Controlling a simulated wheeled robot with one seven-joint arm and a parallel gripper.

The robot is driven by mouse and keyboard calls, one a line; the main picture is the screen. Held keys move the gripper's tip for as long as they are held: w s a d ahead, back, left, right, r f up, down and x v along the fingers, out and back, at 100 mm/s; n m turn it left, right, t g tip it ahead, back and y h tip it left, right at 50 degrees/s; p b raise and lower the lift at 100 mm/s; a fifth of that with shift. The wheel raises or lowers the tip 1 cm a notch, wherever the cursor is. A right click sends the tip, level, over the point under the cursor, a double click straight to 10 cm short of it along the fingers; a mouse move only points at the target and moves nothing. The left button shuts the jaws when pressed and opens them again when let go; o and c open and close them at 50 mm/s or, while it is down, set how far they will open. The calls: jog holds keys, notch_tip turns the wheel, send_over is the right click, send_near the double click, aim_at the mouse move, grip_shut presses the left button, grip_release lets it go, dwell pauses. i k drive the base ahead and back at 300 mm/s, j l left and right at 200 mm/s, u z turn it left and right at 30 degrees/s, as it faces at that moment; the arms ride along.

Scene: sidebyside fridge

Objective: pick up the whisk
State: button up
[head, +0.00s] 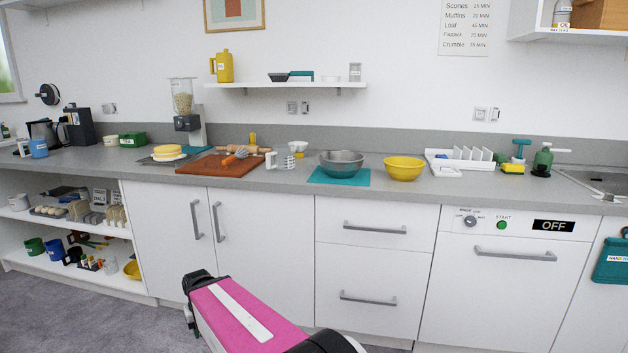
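My gripper (191,302) is low in front of the cabinet doors, at the end of my pink arm section, well below and in front of the worktop. Its fingers are dark and mostly hidden, so I cannot tell whether they are open. I see nothing held in it.
On the worktop (290,187) stand a brown cutting board (205,166), a grey bowl (342,163) on a teal mat (339,181), a yellow bowl (404,168) and a white rack (463,162). Open shelves (75,224) at left hold several items. The floor in front is clear.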

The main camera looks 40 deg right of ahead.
aim_at(235, 158)
jog(key=j+z, duration=0.2)
jog(key=z, duration=0.25)
jog(key=j+z, duration=0.2)
jog(key=z, duration=0.25)
jog(key=i+j, duration=0.05)
